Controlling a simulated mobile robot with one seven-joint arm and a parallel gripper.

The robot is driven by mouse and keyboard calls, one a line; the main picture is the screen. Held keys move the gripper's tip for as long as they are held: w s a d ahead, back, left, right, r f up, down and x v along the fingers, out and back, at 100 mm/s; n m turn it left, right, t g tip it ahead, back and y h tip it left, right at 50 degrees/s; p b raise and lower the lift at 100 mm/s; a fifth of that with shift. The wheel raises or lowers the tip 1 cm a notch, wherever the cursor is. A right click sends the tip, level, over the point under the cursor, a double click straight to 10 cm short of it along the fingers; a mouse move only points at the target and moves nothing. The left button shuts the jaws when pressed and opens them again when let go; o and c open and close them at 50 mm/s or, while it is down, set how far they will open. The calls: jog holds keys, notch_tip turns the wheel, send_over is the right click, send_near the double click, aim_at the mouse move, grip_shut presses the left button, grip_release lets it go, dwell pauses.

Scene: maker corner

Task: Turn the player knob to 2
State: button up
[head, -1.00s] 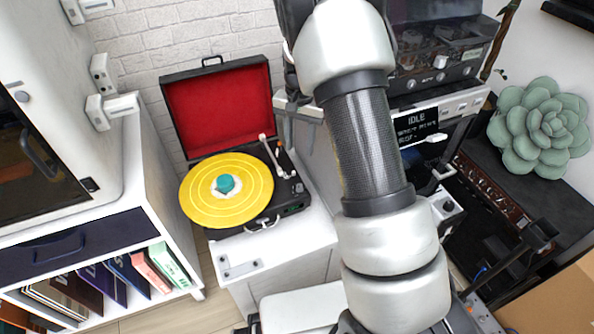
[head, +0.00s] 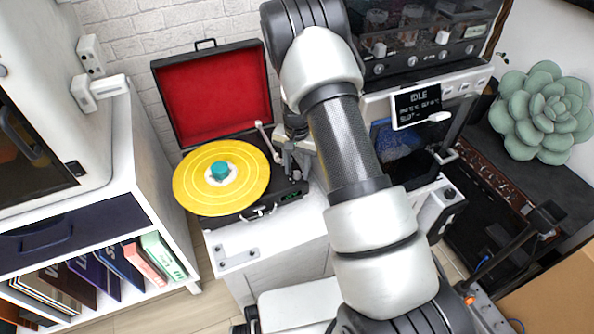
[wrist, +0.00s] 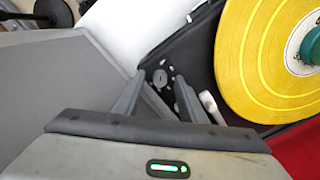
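The record player (head: 240,222) is a black case with its red-lined lid raised, bearing a yellow record (head: 205,196) with a teal centre piece (head: 219,171). My gripper (head: 296,160) is over the player's right side, by the tonearm (head: 262,132). In the wrist view, my gripper (wrist: 158,82) has its two fingers apart with nothing held between them. A small round grey disc, seemingly the player knob (wrist: 160,77), shows between and just beyond the fingertips. Its setting is too small to read. In the head view the knob is hidden behind my gripper.
The player stands on a white cabinet (head: 240,238). A white machine with an IDLE screen (head: 416,104) and a dark-windowed unit (head: 425,30) are close on the right. A green succulent (head: 543,113) is at far right. A white shelf (head: 155,190) is at left.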

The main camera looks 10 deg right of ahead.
jog(key=shift+f, duration=0.1)
grip_shut()
